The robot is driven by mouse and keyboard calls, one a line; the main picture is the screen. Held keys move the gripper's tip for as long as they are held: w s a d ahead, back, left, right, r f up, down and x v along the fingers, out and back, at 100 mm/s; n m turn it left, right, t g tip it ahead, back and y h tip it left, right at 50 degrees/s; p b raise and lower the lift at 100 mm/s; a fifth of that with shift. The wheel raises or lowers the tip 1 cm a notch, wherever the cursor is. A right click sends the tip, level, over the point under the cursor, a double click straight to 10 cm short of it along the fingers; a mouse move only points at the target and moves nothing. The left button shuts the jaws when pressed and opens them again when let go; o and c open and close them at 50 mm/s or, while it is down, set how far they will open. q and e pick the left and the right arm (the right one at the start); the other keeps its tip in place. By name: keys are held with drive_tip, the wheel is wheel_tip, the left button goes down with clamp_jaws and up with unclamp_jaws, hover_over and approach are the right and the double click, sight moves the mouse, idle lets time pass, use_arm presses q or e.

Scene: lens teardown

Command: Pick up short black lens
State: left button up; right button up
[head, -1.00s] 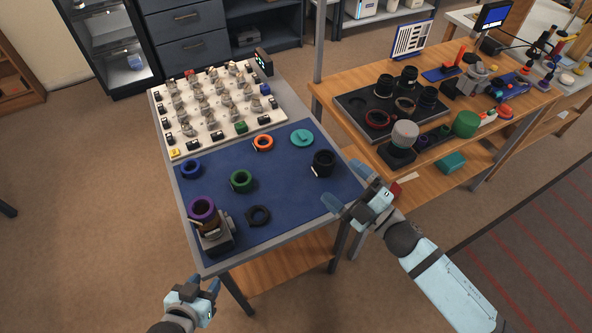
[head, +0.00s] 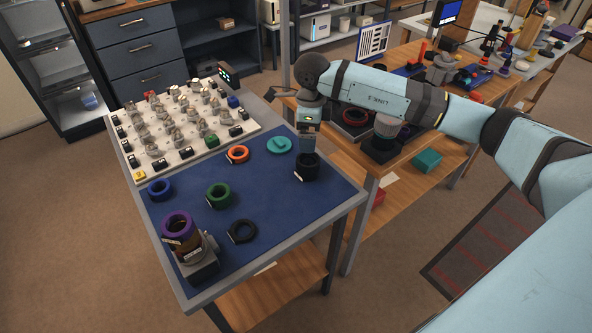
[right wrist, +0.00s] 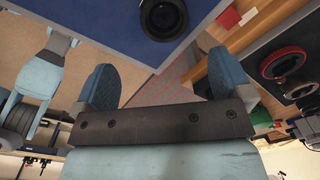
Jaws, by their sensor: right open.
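The short black lens (head: 307,170) stands upright near the right edge of the blue mat (head: 265,205). My right gripper (head: 308,146) reaches down from above, close over the far side of the lens in the head view. Its two blue fingers (right wrist: 162,65) are wide apart with nothing between them. The lens is beyond the fingertips, not held. My left gripper is not in view in the head picture.
The mat also holds orange (head: 238,154), green (head: 219,195), blue (head: 160,189) and black (head: 242,231) rings, a teal disc (head: 279,145), and a purple-topped barrel (head: 178,228) on a grey stand. A white parts board (head: 190,146) lies behind. A wooden bench (head: 372,171) stands right.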

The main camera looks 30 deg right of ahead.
sight(308, 158)
wheel_tip(308, 158, down, 7)
drive_tip(key=shift+f, duration=0.15)
drive_tip(key=f, duration=0.5)
drive_tip(key=shift+w+d+f, duration=0.15)
drive_tip(key=shift+w+f, duration=0.15)
drive_tip(key=shift+w, duration=0.05)
drive_tip(key=c, duration=1)
